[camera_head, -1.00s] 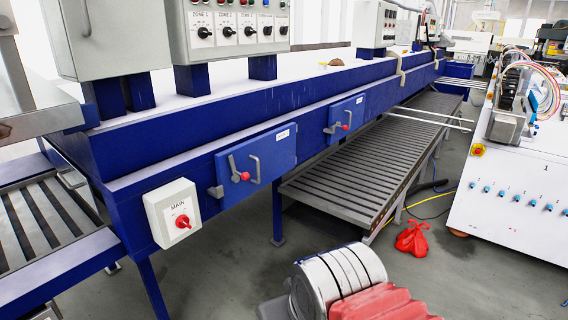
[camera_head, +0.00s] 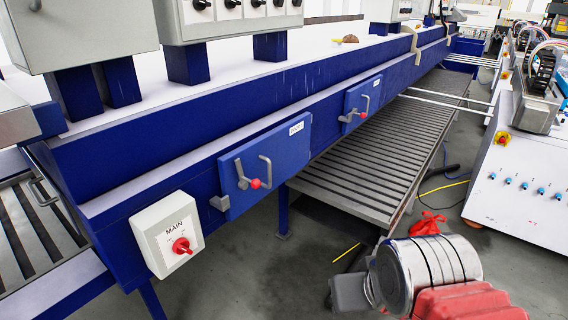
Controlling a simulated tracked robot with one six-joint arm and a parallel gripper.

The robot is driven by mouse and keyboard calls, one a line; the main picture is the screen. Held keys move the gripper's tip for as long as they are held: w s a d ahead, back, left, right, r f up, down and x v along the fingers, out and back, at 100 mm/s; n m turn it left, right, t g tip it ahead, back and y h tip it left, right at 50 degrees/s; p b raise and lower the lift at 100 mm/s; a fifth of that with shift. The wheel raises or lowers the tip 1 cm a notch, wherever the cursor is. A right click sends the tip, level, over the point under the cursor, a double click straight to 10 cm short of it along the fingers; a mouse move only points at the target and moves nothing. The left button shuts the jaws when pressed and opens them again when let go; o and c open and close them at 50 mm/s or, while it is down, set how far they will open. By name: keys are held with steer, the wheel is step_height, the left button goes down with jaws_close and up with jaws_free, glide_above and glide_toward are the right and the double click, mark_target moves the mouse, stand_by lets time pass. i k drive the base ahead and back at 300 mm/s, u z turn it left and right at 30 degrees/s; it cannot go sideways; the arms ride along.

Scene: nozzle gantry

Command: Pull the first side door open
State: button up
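The nearer side door (camera_head: 293,147) is a blue panel with a small white label on the side of the long blue machine. It sits flush and looks shut. A grey latch lever (camera_head: 240,170) with a red knob (camera_head: 255,184) is on its left part, beside a grey curved handle (camera_head: 267,170). A second, similar blue door (camera_head: 356,97) is farther along, also looking shut. A silver and red part of my arm shows at the lower right, apart from the doors.
A white MAIN switch box (camera_head: 153,243) with a red knob juts out left of the nearer door. A slatted conveyor (camera_head: 390,160) runs below and beyond the doors. A red bag (camera_head: 428,222) lies behind my arm. Grey floor (camera_head: 250,280) before the machine is clear.

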mark_target(272, 157)
steer(key=u, duration=0.05)
steer(key=i, duration=0.85)
steer(key=u, duration=0.35)
